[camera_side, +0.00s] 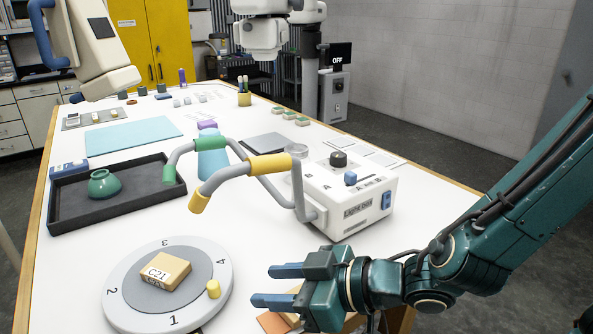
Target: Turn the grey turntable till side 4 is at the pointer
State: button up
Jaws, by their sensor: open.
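The grey turntable (125,302) lies flat at the front left of the white table. The numbers 1, 2, 3 and 4 are on its pale rim: 1 faces the front edge, 2 is at left, 3 at the back and 4 at the right rear. A tan block (165,272) marked C21 sits on its darker centre. A short yellow peg (213,289) stands on its right side. My gripper (262,286) is open and empty, to the right of the turntable and apart from it, with its fingers towards it. I cannot make out the pointer clearly.
A white light box (350,207) with bent grey arms and coloured grips stands behind my gripper. Orange-brown items (274,322) lie partly hidden under my gripper. A blue mat (133,135) lies farther back.

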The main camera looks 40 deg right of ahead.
aim_at(215, 284)
jog(key=shift+x, duration=5.6)
jog(key=shift+r, duration=0.1)
grip_shut()
